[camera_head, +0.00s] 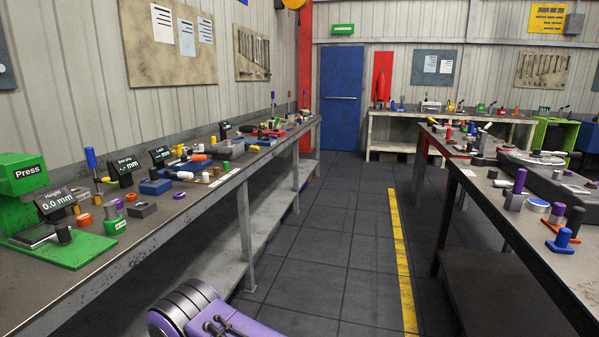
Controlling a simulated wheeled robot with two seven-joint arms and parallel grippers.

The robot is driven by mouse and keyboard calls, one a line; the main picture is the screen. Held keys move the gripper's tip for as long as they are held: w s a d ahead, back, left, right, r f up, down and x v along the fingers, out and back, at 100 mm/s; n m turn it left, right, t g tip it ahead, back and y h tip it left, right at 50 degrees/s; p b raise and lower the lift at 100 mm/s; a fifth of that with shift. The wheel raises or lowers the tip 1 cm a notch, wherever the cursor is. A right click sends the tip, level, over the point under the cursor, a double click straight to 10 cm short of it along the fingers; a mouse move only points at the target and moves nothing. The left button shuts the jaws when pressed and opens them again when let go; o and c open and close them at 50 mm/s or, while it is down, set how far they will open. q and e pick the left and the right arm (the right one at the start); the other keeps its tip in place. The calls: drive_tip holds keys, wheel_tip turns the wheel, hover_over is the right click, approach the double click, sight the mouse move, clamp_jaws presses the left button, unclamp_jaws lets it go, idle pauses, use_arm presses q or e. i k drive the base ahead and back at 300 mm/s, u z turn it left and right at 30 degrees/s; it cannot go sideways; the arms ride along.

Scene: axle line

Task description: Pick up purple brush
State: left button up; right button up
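I cannot tell for sure which thing is the purple brush. On the right bench (478,200), a tall purple handle (520,181) stands upright out of a grey base (514,202). Near it are a shorter purple piece (557,210) and a dark purple cylinder (576,218). On the left bench (150,238), a small purple piece (117,203) sits on a green labelled base. A purple and dark grey part of my own arm (215,316) shows at the bottom. Neither gripper's fingers show, and no purple item is seen held.
The left bench carries a green press (28,190), small displays and many small parts. A blue T-shaped piece (562,239) and a white-topped disc (538,204) lie on the right bench. The tiled aisle (345,235) between the benches is clear, with a yellow floor line (402,255).

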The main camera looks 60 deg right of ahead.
sight(522, 175)
drive_tip(key=z, duration=2.3)
drive_tip(key=i, duration=2.65)
drive_tip(key=z, duration=1.7)
